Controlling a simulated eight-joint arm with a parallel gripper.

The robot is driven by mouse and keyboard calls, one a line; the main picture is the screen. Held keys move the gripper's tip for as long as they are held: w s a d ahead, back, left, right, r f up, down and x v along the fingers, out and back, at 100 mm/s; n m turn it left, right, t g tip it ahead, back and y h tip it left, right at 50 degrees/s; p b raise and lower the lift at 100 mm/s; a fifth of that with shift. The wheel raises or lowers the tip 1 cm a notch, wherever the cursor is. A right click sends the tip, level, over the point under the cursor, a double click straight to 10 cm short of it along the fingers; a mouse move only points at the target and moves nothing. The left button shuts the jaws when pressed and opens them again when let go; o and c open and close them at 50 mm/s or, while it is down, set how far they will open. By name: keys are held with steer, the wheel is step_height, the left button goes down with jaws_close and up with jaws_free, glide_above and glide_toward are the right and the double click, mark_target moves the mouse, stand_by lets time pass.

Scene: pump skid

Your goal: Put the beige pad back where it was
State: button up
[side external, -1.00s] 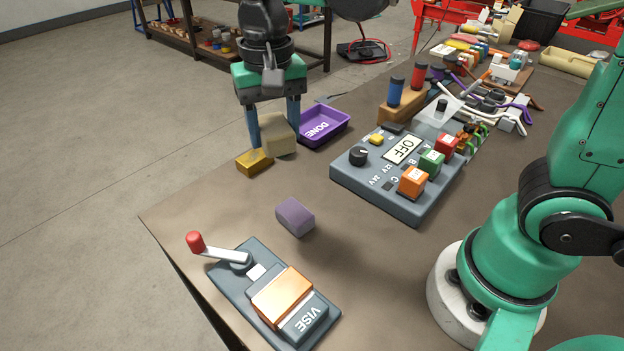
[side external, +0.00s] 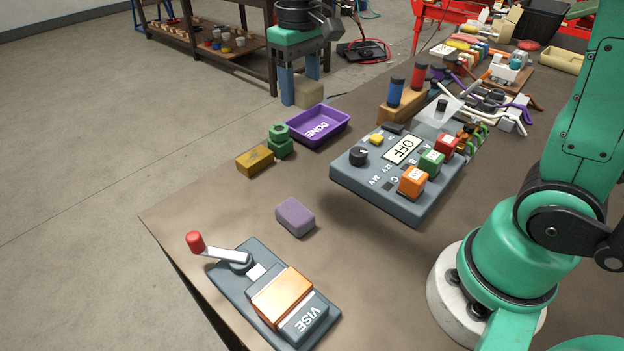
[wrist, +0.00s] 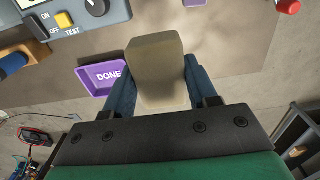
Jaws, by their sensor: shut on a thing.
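The beige pad (side external: 309,95) is a small block held between the two blue fingers of my gripper (side external: 300,92). In the side view it is beyond the purple DONE tray, toward the table's far left edge. In the wrist view the beige pad (wrist: 158,70) fills the space between the fingers (wrist: 160,90), with the DONE tray (wrist: 100,76) beside it on the left. My gripper is shut on the pad. I cannot tell from these views how high it is above the table.
The purple DONE tray (side external: 318,127) looks empty. Near it stand a green stacked part (side external: 280,141) and a yellow block (side external: 255,160). A purple block (side external: 295,217), the vise (side external: 276,298) and a control box (side external: 396,173) reading OFF are on the table. Bare table lies between them.

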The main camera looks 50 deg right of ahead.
mark_target(315, 203)
steer(key=n, duration=0.3)
steer(key=shift+s+a+r, duration=0.15)
steer(key=shift+s+r, duration=0.1)
steer(key=shift+s, duration=0.15)
steer(key=n, duration=0.3)
steer(key=s+n, duration=0.1)
steer(key=shift+a+r+n, duration=0.2)
steer(key=shift+r+n, duration=0.1)
steer(key=shift+r, duration=0.05)
steer(key=s+f+n, duration=0.1)
steer(key=f+n, duration=0.2)
steer(key=f, duration=0.3)
steer(key=f+n, duration=0.4)
steer(key=f, duration=0.2)
steer(key=s+f+n, duration=0.1)
steer(key=f+n, duration=0.2)
steer(key=f, duration=0.3)
steer(key=shift+s+a+f, duration=0.3)
steer(key=shift+a+f, duration=0.1)
steer(key=shift+f, duration=0.2)
steer(key=o, duration=1.2)
